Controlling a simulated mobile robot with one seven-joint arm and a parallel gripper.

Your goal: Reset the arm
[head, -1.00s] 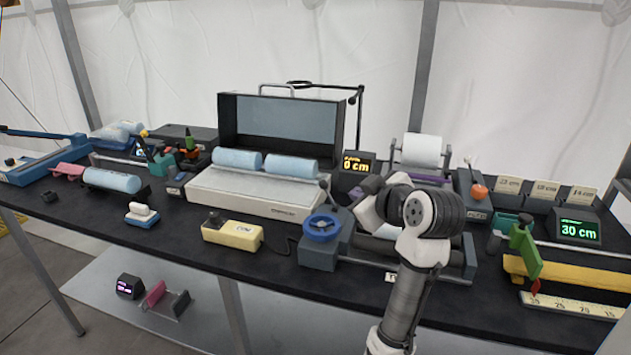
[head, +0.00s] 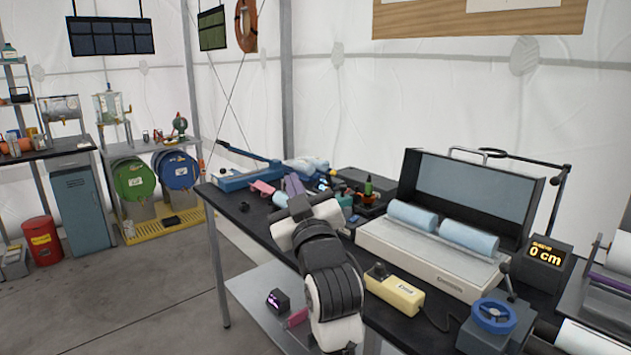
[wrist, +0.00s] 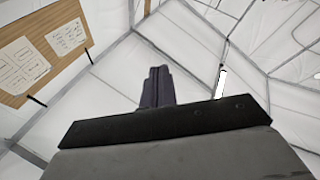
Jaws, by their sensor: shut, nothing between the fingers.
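My gripper (wrist: 157,88) shows in the wrist view as two dark fingers pressed together, with nothing between them. It points up toward the white tent walls and roof, clear of any object. In the head view my arm rises at the lower middle, in front of the bench's left part. The hand is largely hidden behind the thick arm joints there.
The black bench (head: 246,222) runs from centre to lower right. Open floor (head: 150,290) lies left, before blue and green drums (head: 134,180).

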